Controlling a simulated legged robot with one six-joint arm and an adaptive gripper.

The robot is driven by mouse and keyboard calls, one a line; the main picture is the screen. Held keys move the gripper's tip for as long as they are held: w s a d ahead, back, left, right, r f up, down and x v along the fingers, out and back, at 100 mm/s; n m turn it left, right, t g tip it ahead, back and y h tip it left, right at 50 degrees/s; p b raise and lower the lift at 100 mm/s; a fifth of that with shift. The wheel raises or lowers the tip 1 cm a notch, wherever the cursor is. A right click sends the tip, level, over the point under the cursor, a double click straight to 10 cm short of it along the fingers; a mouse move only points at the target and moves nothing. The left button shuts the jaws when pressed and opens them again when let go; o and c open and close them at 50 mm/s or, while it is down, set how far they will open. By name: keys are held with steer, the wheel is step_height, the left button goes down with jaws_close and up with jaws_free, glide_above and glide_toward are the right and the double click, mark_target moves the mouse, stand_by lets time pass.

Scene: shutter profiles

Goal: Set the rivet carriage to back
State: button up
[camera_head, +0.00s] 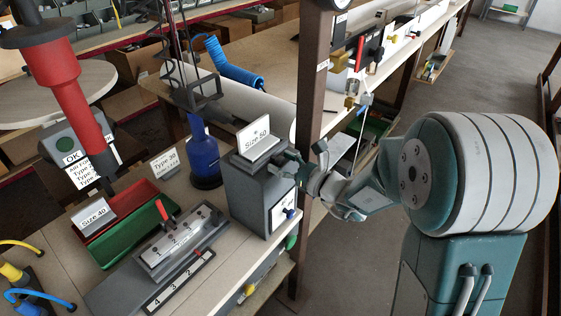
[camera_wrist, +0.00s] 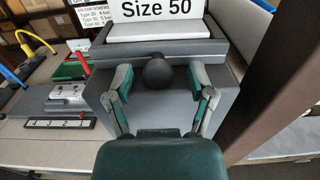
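A grey machine box (camera_head: 255,187) at the bench's right end bears a grey carriage with a light plate and a "Size 50" sign (camera_head: 252,134). In the wrist view, this carriage (camera_wrist: 125,52) has a round black knob (camera_wrist: 159,71) on its near side. My gripper (camera_wrist: 161,78) is open, with one finger on each side of the knob and visible gaps between fingers and knob. In the head view, my gripper (camera_head: 291,163) is at the right side of the box, and the knob cannot be made out there.
A blue bottle (camera_head: 203,155) stands just left of the box. A fixture with a numbered 4-3-2-1 strip (camera_head: 181,284), red and green trays (camera_head: 137,230) and a hanging red tool (camera_head: 62,85) are further left. A brown post (camera_head: 315,95) rises close beside my gripper.

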steer(key=v, duration=1.2)
stand_by(0.3)
steer(key=s+a+r+n+g+h, duration=0.1)
steer(key=s+a+n+g+h, duration=0.4)
steer(key=s+n+g, duration=0.65)
steer(key=s+d+r+n+t+h, duration=0.2)
steer(key=s+d+n+t+h, duration=0.1)
steer(key=n, duration=0.4)
steer(key=s+d+r+n+t+h, duration=0.2)
steer(key=s+d+n+t+h, duration=0.1)
steer(key=d+n+h, duration=0.3)
steer(key=shift+s+d+r+n, duration=0.4)
steer(key=shift+s+d+n, duration=0.15)
steer(key=shift+d, duration=0.1)
